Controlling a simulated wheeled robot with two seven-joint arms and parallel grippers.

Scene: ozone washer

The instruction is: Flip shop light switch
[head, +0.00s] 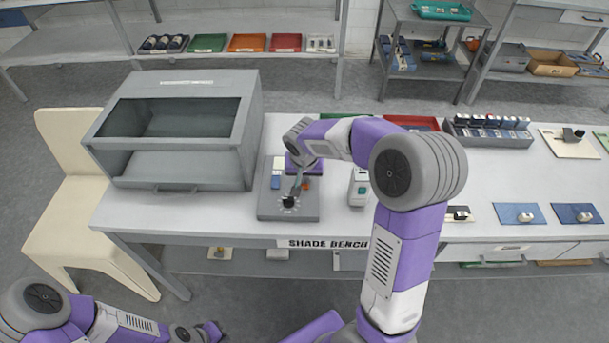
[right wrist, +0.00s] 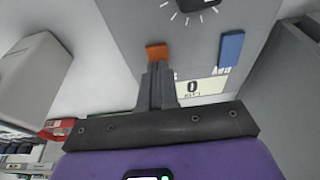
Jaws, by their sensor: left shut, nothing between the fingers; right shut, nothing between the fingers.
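A grey control box (head: 270,209) lies on the bench beside the grey cabinet. It carries a black dial (head: 289,202), a blue rocker (head: 276,182) and an orange rocker (head: 306,184). I cannot read which one is the shop light switch. My right gripper (head: 297,188) is shut and empty, reaching down over the box. In the right wrist view its fingertips (right wrist: 158,68) are right at the orange rocker (right wrist: 156,51); contact is unclear. The blue rocker (right wrist: 231,48) is to the right, beside a label (right wrist: 200,88) partly hidden by the fingers. My left gripper (head: 213,332) is shut, low at the left.
The grey cabinet (head: 250,125) stands close on the box's left. A white device with a green part (head: 359,188) stands to its right. The bench (head: 190,217) bears a "SHADE BENCH" label (head: 328,244). A cream chair (head: 72,215) is at the left.

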